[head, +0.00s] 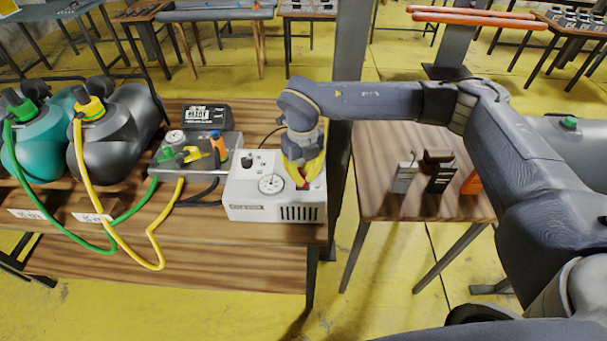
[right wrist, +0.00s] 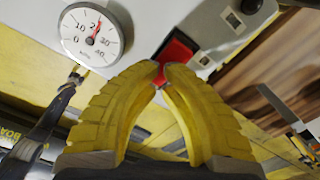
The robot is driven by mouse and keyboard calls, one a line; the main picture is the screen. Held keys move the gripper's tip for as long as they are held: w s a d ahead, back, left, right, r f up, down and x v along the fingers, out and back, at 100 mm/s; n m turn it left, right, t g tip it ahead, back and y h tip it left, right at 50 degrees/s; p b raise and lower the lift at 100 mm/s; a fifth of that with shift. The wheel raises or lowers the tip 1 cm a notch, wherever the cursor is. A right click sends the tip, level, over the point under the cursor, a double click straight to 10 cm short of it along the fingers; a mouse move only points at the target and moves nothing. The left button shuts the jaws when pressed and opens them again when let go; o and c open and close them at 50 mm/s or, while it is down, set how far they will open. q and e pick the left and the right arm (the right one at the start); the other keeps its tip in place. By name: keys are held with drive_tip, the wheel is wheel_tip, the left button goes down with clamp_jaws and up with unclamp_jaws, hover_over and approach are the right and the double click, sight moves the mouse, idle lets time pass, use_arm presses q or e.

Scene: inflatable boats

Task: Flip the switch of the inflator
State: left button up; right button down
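The inflator (head: 262,207) is a white box with a round dial gauge (head: 271,184) on its top, on the wooden table. My right gripper (head: 303,182) reaches down onto the right part of its top from above. In the right wrist view, the yellow fingertips (right wrist: 163,70) are together, right at a red switch (right wrist: 177,52) on the white panel. The fingertips partly cover the switch; I cannot tell whether they touch it. The gauge (right wrist: 92,36) also shows there, its red needle a little past 20. My left gripper is not in view.
Left of the inflator stands a grey valve unit (head: 188,155) with green and yellow hoses. Two tanks, teal (head: 40,140) and black (head: 120,130), stand further left. A second table (head: 385,150) at right holds small devices. A grey post (head: 345,60) rises behind the inflator.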

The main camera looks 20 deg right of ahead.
drive_tip(key=shift+r, duration=2.95)
